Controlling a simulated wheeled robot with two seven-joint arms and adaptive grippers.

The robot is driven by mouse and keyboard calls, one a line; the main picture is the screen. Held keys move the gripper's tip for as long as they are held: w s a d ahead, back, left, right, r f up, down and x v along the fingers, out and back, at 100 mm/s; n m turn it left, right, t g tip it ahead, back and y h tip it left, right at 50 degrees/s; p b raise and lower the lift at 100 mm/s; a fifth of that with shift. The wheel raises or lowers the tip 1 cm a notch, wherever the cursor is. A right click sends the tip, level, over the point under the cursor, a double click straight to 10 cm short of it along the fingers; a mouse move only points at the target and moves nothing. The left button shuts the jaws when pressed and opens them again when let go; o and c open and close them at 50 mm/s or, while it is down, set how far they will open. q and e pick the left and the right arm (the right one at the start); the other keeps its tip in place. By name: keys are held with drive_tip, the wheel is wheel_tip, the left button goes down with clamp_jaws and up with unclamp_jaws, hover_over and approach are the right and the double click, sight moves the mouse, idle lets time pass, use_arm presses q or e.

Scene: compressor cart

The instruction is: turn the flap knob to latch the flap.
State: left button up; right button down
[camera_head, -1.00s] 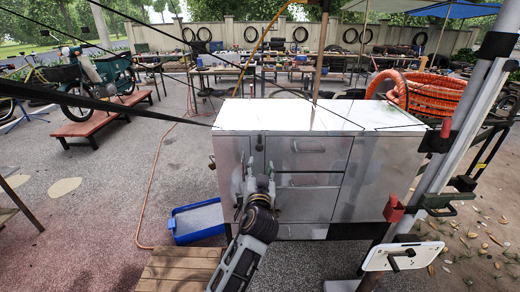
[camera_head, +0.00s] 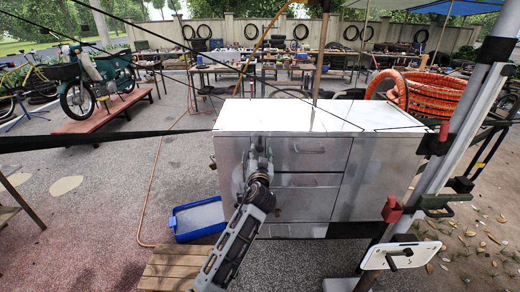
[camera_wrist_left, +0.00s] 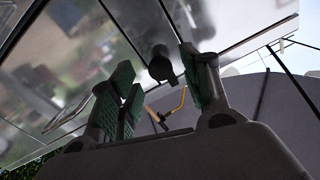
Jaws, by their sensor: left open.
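The silver metal compressor cart (camera_head: 375,165) stands in front of me, with its flat front facing me. In the left wrist view the dark flap knob (camera_wrist_left: 160,66) sticks out from the shiny panel (camera_wrist_left: 85,60). My left gripper (camera_head: 257,150) is raised to the upper left of the cart front and hides the knob in the head view. In the left wrist view its green-padded fingers (camera_wrist_left: 158,82) are spread wide, and the knob shows in the gap between them. I cannot tell whether they touch it. My right gripper is not in view.
Drawers with bar handles (camera_head: 310,150) sit right of my left gripper. A blue tray (camera_head: 198,219) stands on the ground at the cart's left, near wooden slats (camera_head: 172,268). A grey pole (camera_head: 455,150) with red and black clamps rises at the right. Orange hose coils (camera_head: 432,95) lie behind.

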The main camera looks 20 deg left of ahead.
sight(260, 150)
use_arm(q)
drive_tip(key=shift+x, duration=1.65)
drive_tip(key=shift+w+a, duration=0.1)
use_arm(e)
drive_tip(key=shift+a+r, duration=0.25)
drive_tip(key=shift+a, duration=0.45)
use_arm(q)
clamp_jaws()
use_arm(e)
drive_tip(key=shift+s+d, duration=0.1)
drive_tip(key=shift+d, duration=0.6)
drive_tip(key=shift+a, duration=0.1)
